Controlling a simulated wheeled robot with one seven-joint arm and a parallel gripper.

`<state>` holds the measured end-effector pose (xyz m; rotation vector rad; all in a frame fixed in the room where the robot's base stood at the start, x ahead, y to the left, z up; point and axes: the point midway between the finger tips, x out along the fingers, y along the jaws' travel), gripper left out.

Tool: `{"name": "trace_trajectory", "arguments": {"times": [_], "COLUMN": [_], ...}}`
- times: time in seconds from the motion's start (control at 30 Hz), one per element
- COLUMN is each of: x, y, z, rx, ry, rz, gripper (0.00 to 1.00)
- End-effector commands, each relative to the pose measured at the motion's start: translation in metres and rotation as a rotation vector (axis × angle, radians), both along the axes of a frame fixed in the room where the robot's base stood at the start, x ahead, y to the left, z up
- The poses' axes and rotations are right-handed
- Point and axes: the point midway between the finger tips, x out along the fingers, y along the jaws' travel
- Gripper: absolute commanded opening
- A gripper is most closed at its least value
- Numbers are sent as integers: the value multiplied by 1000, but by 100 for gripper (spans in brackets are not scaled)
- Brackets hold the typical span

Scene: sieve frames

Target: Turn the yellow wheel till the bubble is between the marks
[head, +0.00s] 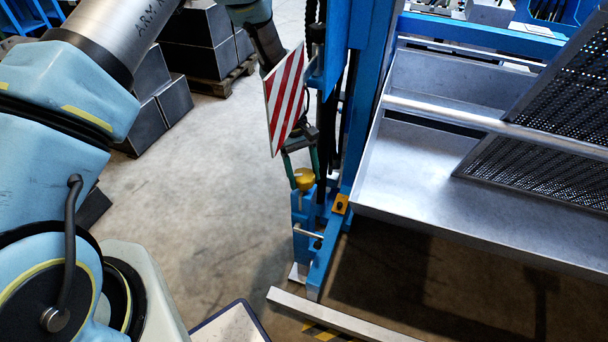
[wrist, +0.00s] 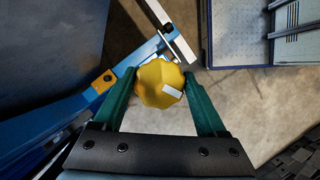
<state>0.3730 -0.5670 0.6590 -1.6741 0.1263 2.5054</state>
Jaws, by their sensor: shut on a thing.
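The yellow wheel (head: 304,178) sits on top of a blue post at the lower corner of the blue frame. It also shows in the wrist view (wrist: 160,83), where it is lobed and has a small white patch on its top. My gripper (head: 302,168) comes down from above, and its two green fingers are shut on the wheel from both sides, as the wrist view (wrist: 161,88) shows. A small orange-yellow block with a dark spot (head: 340,204) is fixed to the blue frame just right of the wheel; it may be the level. I cannot make out a bubble or marks.
A red-and-white striped plate (head: 285,98) hangs beside my wrist. The blue frame (head: 335,225) carries a grey metal tray (head: 400,185) and perforated sieve panels (head: 545,165) at the right. Dark boxes (head: 170,100) stand at the back left. The floor left of the wheel is clear.

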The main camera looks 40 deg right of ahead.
Motion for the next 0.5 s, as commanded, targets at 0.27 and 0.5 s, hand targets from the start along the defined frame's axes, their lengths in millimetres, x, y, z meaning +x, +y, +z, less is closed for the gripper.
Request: {"name": "trace_trajectory", "arguments": {"times": [0.27, 0.5], "x": [1, 1], "y": [1, 1], "z": [0, 0], "rx": [1, 1], "ry": [-1, 0], "rz": [-4, -3], "gripper": [19, 89]}}
